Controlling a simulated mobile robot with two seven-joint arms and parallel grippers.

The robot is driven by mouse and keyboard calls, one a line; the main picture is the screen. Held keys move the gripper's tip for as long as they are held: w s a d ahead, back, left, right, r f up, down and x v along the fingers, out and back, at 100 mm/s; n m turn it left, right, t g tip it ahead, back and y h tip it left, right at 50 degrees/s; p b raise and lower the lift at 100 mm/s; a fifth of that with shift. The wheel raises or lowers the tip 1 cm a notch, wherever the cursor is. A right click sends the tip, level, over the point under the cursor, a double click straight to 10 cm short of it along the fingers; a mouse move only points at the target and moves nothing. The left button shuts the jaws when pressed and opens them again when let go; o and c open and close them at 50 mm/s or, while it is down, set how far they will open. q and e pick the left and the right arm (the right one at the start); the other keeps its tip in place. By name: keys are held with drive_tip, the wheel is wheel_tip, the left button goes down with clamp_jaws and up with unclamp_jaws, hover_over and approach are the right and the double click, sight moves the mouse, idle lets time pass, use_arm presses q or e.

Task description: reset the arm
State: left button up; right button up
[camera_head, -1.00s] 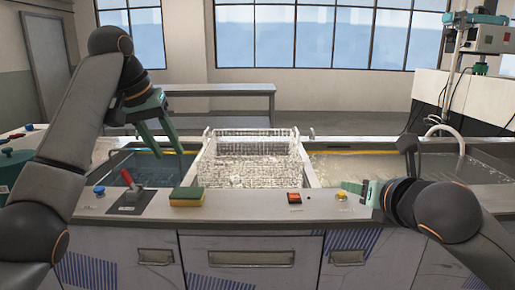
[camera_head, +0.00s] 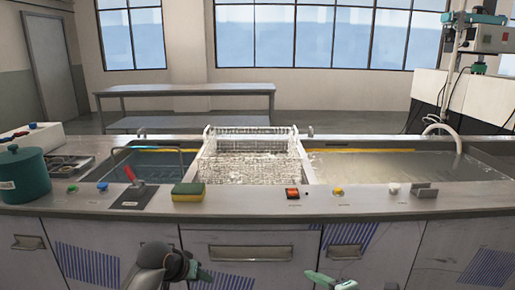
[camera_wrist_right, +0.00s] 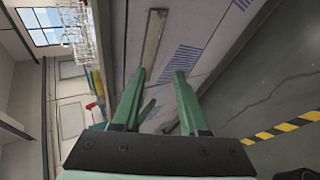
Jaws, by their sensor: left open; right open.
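My left gripper (camera_head: 200,273) is low in front of the cabinet fronts, at the bottom of the head view. Only its green end and dark wrist show, and it holds nothing that I can see. My right gripper (camera_head: 320,279) is also low, to the right of it, partly cut off by the frame's bottom edge. In the right wrist view its two green fingers (camera_wrist_right: 160,76) are spread apart with nothing between them, pointing along the cabinet front.
The steel counter (camera_head: 350,204) carries a yellow-green sponge (camera_head: 188,192), a red-handled lever (camera_head: 131,178), an orange switch (camera_head: 292,193) and a teal pot (camera_head: 22,175). A wire basket (camera_head: 250,165) sits between two water tanks. Floor with striped tape (camera_wrist_right: 281,128) lies beside the cabinets.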

use_arm(q)
drive_tip(key=s+d+f+m+t, duration=0.1)
drive_tip(key=s+f, duration=0.7)
drive_tip(key=s, duration=0.3)
drive_tip(key=s+f+t, duration=0.1)
drive_tip(key=s+f, duration=0.7)
drive_tip(key=s, duration=0.4)
drive_tip(key=s+r, duration=0.2)
drive_tip(key=s, duration=0.6)
use_arm(e)
drive_tip(key=s+d+f+m+g+h, duration=0.2)
drive_tip(key=s+f+m, duration=1.7)
drive_tip(key=s+f, duration=0.35)
use_arm(q)
wheel_tip(320, 180, up, 14)
drive_tip(key=s+a+t+p, duration=0.1)
drive_tip(key=a+p, duration=0.1)
drive_tip(key=p, duration=1.7)
drive_tip(key=shift+s+a, duration=0.15)
drive_tip(key=shift+a, duration=0.1)
use_arm(e)
wheel_tip(320, 180, up, 14)
drive_tip(key=d+m, duration=0.1)
drive_tip(key=d, duration=0.1)
drive_tip(key=shift+d, duration=0.2)
use_arm(q)
drive_tip(key=shift+f, duration=0.1)
use_arm(e)
drive_tip(key=shift+s+r, duration=0.1)
